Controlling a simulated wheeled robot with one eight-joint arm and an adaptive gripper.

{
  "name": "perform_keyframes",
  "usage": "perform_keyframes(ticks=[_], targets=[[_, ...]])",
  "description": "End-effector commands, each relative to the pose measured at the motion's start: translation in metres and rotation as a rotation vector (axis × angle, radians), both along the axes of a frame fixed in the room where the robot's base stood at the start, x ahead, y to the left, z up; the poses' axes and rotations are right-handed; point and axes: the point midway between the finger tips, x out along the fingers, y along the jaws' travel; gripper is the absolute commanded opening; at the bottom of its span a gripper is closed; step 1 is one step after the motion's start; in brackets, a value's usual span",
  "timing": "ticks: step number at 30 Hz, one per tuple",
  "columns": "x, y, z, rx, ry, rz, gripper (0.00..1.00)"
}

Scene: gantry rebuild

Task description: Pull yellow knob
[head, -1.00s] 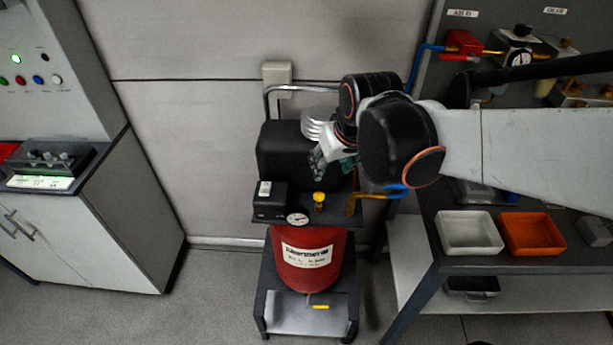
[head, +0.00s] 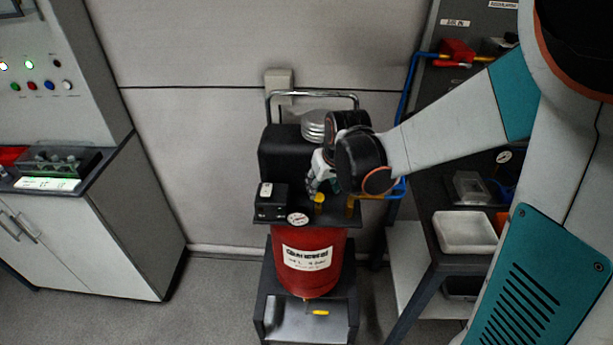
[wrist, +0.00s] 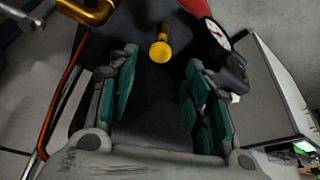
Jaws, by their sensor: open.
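The yellow knob (head: 319,198) stands on the dark top plate of the red tank unit (head: 308,262) in the head view. In the wrist view the yellow knob (wrist: 160,51) lies ahead of my gripper, between the lines of its two fingers and beyond their tips. My gripper (wrist: 160,75) is open and empty, with teal pads on both fingers. In the head view my gripper (head: 322,180) is just above and behind the knob, partly hidden by my wrist. I see no contact with the knob.
A round gauge (head: 298,218) and a black switch box (head: 271,202) sit left of the knob. A yellow-brass pipe fitting (head: 352,205) stands close on its right. A black motor housing (head: 284,152) is behind. A bench with a white tray (head: 465,232) is at right.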

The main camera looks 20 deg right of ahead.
Motion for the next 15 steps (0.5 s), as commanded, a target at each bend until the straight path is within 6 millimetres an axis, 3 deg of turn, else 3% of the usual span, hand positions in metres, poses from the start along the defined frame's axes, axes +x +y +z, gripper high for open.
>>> perform_keyframes(ticks=[1,6,15], targets=[[0.004,0.0,-0.012,0.0,0.0,0.0,0.45],[0.015,0.001,-0.037,0.0,0.0,0.0,0.45],[0.023,0.002,-0.056,0.0,0.0,0.0,0.45]])
